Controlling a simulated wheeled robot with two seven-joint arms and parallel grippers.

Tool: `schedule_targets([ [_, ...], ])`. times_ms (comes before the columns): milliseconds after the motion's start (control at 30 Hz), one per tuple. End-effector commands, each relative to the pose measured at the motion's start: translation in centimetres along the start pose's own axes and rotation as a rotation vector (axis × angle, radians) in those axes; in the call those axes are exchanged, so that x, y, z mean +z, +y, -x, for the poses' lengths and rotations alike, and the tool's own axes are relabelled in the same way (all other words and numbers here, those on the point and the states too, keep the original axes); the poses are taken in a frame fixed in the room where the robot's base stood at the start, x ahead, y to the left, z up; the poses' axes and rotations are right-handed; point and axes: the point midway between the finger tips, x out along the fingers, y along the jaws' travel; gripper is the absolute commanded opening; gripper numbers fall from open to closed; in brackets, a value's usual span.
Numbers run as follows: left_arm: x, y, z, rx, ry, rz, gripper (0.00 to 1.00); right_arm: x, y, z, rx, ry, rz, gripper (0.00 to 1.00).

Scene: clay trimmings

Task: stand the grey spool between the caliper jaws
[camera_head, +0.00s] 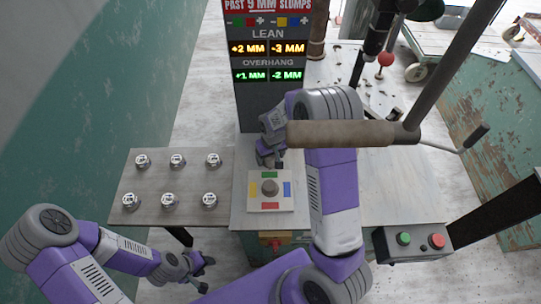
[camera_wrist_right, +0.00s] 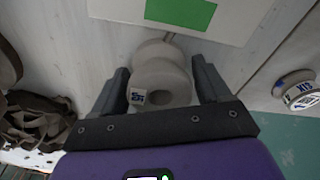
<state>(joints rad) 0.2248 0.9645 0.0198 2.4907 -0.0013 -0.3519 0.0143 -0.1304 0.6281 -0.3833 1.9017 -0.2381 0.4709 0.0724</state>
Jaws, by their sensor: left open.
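A grey spool (camera_wrist_right: 160,82) with a waist, a hole in its near end and a small blue-and-white label is in the right wrist view, between the fingers of my right gripper (camera_wrist_right: 162,88). In the head view the right gripper (camera_head: 270,153) is low, just behind the white plate with coloured patches, and the spool is not clearly visible there. My left gripper (camera_head: 196,271) is open and empty at the lower left, in front of the side shelf. I cannot make out the caliper jaws.
The white plate (camera_head: 255,204) has a brown round piece at its centre. Several silver canisters stand on the left shelf (camera_head: 158,186). A display post (camera_head: 262,100) rises behind. A long handle (camera_head: 340,133) overhangs my right arm. A button box (camera_head: 415,256) is at right.

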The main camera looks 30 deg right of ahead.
Motion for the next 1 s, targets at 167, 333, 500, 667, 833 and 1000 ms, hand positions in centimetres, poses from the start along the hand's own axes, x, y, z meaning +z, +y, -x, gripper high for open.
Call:
schedule_targets([
  [167,0.0,0.0,0.0,0.000,0.000,0.000,0.43,0.0,0.0,0.1,0.000,0.000,0.000,0.90],
  [333,0.0,0.0,0.0,0.000,0.000,0.000,0.43,0.0,0.0,0.1,0.000,0.000,0.000,0.90],
  [500,0.0,0.2,0.4,0.000,0.000,0.000,0.43,-0.1,0.0,0.6,0.000,0.000,0.000,0.90],
  [667,0.1,0.6,1.5,0.000,0.000,0.000,0.43,-0.1,0.0,2.1,0.000,0.000,0.000,0.90],
  [833,0.1,1.3,3.4,0.000,0.000,0.000,0.43,-0.1,0.0,4.6,0.000,0.001,0.001,0.90],
  [1000,0.2,2.0,5.5,0.000,0.000,0.000,0.43,-0.1,0.0,7.6,0.000,0.001,0.000,0.90],
])
